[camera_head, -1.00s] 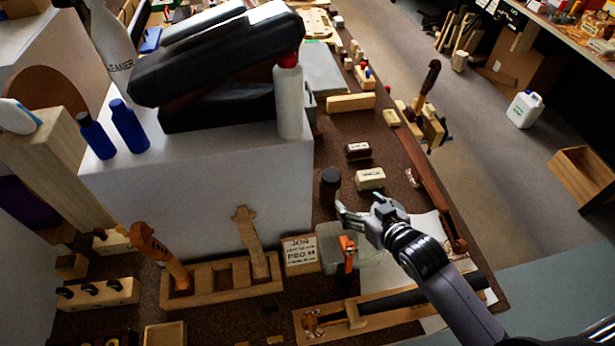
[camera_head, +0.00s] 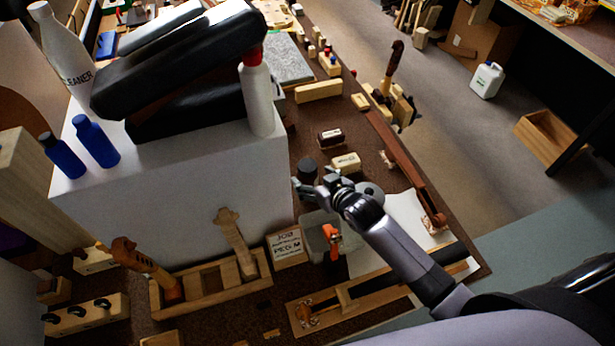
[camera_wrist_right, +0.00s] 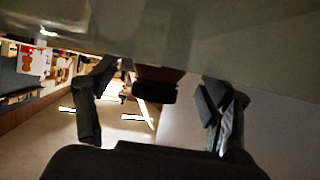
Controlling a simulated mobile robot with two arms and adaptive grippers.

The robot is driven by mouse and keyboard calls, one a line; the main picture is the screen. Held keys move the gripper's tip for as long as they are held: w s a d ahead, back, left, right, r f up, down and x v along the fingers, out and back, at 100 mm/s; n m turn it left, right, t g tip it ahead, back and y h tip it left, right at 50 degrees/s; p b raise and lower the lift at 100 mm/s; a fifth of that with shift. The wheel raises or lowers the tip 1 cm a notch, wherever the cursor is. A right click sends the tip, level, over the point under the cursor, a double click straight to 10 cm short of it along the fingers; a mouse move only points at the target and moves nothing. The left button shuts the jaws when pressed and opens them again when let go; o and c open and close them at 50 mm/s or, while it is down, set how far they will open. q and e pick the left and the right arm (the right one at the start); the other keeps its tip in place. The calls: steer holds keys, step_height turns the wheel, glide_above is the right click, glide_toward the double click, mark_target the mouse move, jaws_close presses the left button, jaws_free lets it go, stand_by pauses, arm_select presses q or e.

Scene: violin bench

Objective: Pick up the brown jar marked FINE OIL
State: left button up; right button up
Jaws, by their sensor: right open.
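A dark jar with a black lid (camera_head: 307,167) stands on the brown bench to the right of the white block. Its label cannot be read, and its lower part is hidden behind my gripper. My right gripper (camera_head: 314,184) is open and empty, with its fingers just in front of the jar. In the right wrist view, a brown jar with a black lid (camera_wrist_right: 155,92) appears upside down between the two spread fingers (camera_wrist_right: 158,105). I cannot tell whether either finger touches it. My left gripper is not in view.
A cream block (camera_head: 346,162) and a dark labelled box (camera_head: 331,138) stand close behind and right of the jar. The white block (camera_head: 200,195) rises close on its left. A clear tub (camera_head: 318,240) and a sign (camera_head: 287,246) stand in front.

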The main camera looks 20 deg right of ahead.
steer(key=shift+x, duration=1.4)
steer(key=shift+s, duration=0.1)
steer(key=c, duration=1.4)
